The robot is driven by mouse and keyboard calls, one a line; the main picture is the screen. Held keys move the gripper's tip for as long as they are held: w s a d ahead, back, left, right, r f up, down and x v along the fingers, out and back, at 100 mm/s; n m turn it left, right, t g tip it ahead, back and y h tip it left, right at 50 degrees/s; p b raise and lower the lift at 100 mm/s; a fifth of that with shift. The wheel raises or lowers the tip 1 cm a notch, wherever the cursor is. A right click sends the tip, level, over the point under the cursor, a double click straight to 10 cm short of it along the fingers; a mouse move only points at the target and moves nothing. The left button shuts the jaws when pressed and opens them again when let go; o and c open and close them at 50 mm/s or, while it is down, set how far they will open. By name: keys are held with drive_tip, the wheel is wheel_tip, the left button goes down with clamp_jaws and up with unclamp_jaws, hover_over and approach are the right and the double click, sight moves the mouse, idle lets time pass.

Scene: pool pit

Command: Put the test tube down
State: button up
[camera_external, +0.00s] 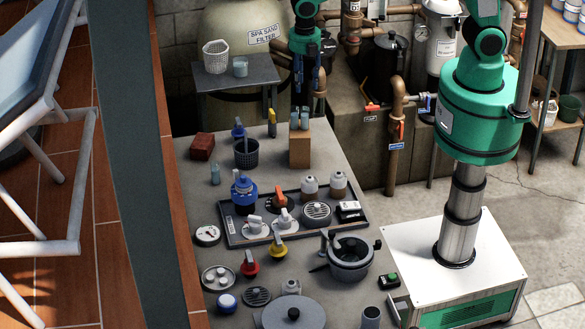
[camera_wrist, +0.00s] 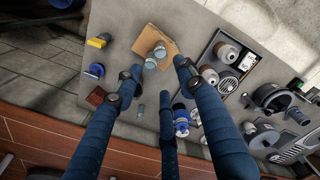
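Two small clear glass vessels (camera_external: 299,120) stand side by side on top of a tan block (camera_external: 300,150). They also show in the wrist view (camera_wrist: 155,56) on the block (camera_wrist: 170,40). A small pale tube-like bottle (camera_external: 215,174) stands on the table left of the block, and it shows in the wrist view (camera_wrist: 140,112). I cannot tell which of these is the test tube. My gripper (camera_external: 307,92) hangs fingers-down above and behind the block. In the wrist view its three dark blue fingers (camera_wrist: 158,75) are spread, with nothing visibly held between them.
A dark mesh cup (camera_external: 246,154), a red brick (camera_external: 202,146) and a yellow-handled tool (camera_external: 272,122) stand near the block. Bare tabletop (camera_external: 335,160) shows right of the block.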

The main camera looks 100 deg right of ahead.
drive_tip(key=shift+r, duration=0.1)
drive_tip(key=s+a+r+m+t, duration=0.1)
drive_tip(key=s+a+r+m, duration=0.15)
drive_tip(key=s+r, duration=0.55)
drive_tip(key=s+a+r+m+t, duration=0.15)
drive_tip(key=s+r+m, duration=0.25)
drive_tip(key=r, duration=0.8)
drive_tip(key=s+a+r+m+t, duration=0.1)
drive_tip(key=s+r+m, duration=0.2)
drive_tip(key=s, duration=0.7)
drive_tip(key=s+a+r+m+t, duration=0.1)
drive_tip(key=s+r+m, duration=0.3)
drive_tip(key=s, duration=0.5)
drive_tip(key=shift+s+a+r+t, duration=0.35)
drive_tip(key=shift+r+t, duration=0.2)
drive_tip(key=shift+r, duration=0.4)
wheel_tip(320, 180, down, 18)
drive_tip(key=b, duration=1.8)
drive_tip(key=shift+f, duration=0.2)
